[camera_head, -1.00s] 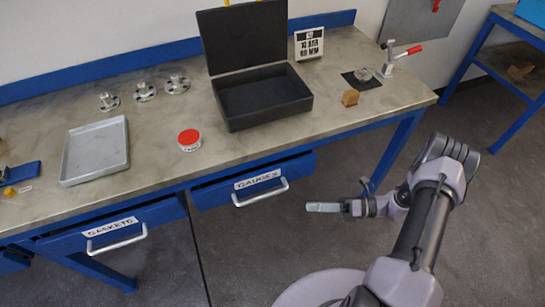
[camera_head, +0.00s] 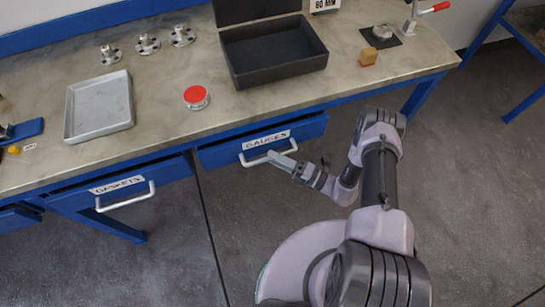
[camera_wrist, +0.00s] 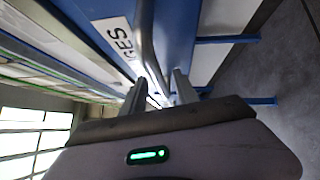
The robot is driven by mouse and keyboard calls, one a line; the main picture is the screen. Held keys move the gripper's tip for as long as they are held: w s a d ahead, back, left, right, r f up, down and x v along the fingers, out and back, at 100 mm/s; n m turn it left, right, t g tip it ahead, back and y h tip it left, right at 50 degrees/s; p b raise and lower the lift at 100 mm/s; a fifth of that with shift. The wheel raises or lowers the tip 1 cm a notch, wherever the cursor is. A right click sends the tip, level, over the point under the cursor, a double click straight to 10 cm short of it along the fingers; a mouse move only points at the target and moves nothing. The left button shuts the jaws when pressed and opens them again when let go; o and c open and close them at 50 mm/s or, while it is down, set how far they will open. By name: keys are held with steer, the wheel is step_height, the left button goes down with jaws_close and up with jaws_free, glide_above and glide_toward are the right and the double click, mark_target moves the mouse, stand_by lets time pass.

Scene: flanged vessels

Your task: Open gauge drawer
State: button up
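The gauge drawer (camera_head: 222,152) is blue, with a white GAUGES label and a light metal bar handle (camera_head: 252,161). Its front sits under the bench edge. My gripper (camera_head: 272,156) is at the right part of this handle. In the wrist view my gripper (camera_wrist: 158,92) shows two fingers apart, with the handle (camera_wrist: 150,50) running down towards the gap between them. The handle's near end is partly hidden by the fingers, so I cannot tell whether they touch it. The label (camera_wrist: 115,40) shows left of the handle.
The GASKETS drawer (camera_head: 75,203) with its own handle is to the left. Floor in front is clear.

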steer(key=shift+w+a, duration=0.25)
steer(key=shift+a, duration=0.25)
jaws_close()
stand_by(1.1)
